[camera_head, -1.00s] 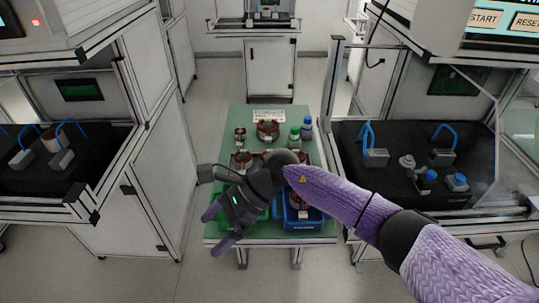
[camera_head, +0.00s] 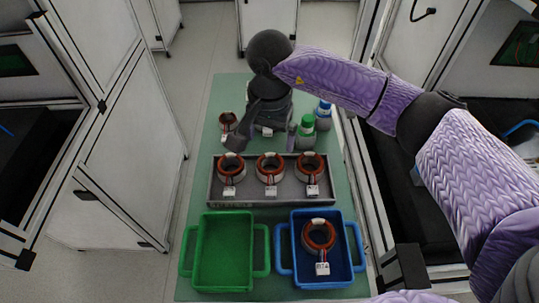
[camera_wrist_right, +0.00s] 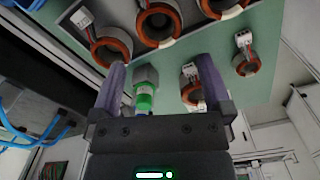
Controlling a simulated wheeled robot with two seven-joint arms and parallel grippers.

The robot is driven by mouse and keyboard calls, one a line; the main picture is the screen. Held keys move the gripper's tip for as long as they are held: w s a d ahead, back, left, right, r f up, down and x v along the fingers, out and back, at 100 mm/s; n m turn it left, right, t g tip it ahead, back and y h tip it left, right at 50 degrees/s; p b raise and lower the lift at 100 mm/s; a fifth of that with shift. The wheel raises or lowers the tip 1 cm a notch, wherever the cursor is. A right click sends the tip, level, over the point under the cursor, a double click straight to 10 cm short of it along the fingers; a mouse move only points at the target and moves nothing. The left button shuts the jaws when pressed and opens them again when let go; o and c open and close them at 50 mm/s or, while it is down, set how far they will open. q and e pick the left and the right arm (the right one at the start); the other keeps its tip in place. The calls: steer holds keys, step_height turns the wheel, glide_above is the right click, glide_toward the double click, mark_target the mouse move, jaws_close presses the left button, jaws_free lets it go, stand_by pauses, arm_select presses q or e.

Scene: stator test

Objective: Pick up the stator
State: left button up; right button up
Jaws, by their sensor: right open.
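Three copper-red stators stand in a row in a grey tray: left (camera_head: 231,171), middle (camera_head: 270,170) and right (camera_head: 311,168). Another stator (camera_head: 318,236) lies in a blue bin (camera_head: 361,249). A smaller stator (camera_head: 228,122) stands on the green table behind the tray. My right gripper (camera_head: 265,141) is open above the table behind the tray and hides most of what is under it. In the wrist view, a stator (camera_wrist_right: 190,92) shows partly behind one finger of the open gripper (camera_wrist_right: 161,82), and the smaller stator (camera_wrist_right: 246,62) lies beyond that finger. My left gripper is out of view.
A green-capped bottle (camera_head: 306,132) and a blue-capped bottle (camera_head: 323,115) stand close to the right of my gripper. An empty green bin (camera_head: 262,250) sits at the front left. Machine cabinets flank the table on both sides.

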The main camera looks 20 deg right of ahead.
mark_target(270, 167)
steer(key=f, duration=0.3)
steer(key=f+b, duration=0.1)
steer(key=f, duration=0.5)
steer(key=shift+s+b, duration=0.25)
steer(key=shift+b, duration=0.15)
steer(key=shift+f, duration=0.35)
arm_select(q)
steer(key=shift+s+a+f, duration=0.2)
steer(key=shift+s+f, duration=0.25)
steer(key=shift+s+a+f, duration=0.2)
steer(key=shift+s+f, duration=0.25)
arm_select(e)
steer(key=shift+r, duration=0.1)
steer(key=shift+c, duration=0.3)
